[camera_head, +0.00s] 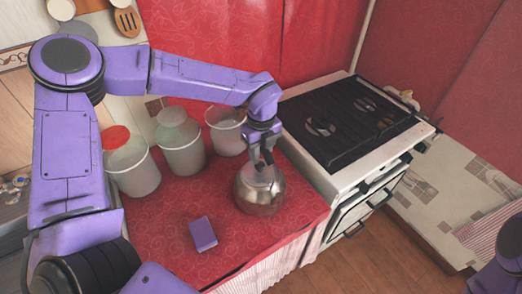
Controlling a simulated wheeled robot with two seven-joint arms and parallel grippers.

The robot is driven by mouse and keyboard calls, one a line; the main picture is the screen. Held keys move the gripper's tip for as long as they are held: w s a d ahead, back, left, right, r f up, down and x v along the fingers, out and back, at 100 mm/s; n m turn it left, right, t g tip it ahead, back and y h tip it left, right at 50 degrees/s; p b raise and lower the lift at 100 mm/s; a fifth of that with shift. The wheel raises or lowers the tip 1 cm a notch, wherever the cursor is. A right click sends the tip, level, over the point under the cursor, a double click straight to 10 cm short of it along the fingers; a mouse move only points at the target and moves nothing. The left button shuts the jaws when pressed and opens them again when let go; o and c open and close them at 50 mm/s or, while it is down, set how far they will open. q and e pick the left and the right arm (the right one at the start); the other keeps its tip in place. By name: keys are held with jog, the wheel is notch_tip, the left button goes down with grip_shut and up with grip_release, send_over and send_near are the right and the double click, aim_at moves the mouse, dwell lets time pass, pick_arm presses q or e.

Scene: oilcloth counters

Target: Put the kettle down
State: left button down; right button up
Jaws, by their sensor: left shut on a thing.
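The kettle (260,194) is a round, shiny metal pot on the red oilcloth counter (179,222), near its right front part beside the stove. My left gripper (264,163) is over the kettle and shut on it at the top; the grip itself is small and partly hidden by the fingers. The kettle looks upright. I cannot tell whether its base touches the cloth. Part of my right arm shows at the lower right corner, but its gripper is out of view.
Behind stand a red-lidded container (131,170), a second container (181,148) and a third container (226,135). A purple block (203,234) lies left of the kettle on the counter. The stove (345,125) with black grates stands at the right. Cloth is clear around the block.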

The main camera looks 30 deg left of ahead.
pick_arm(q)
jog(key=c, duration=1)
grip_release()
jog(key=shift+s, duration=0.1)
jog(key=shift+o, duration=0.8)
jog(key=shift+s+r, duration=0.1)
jog(key=shift+s, duration=0.05)
notch_tip(320, 180, up, 12)
jog(key=shift+b, duration=1)
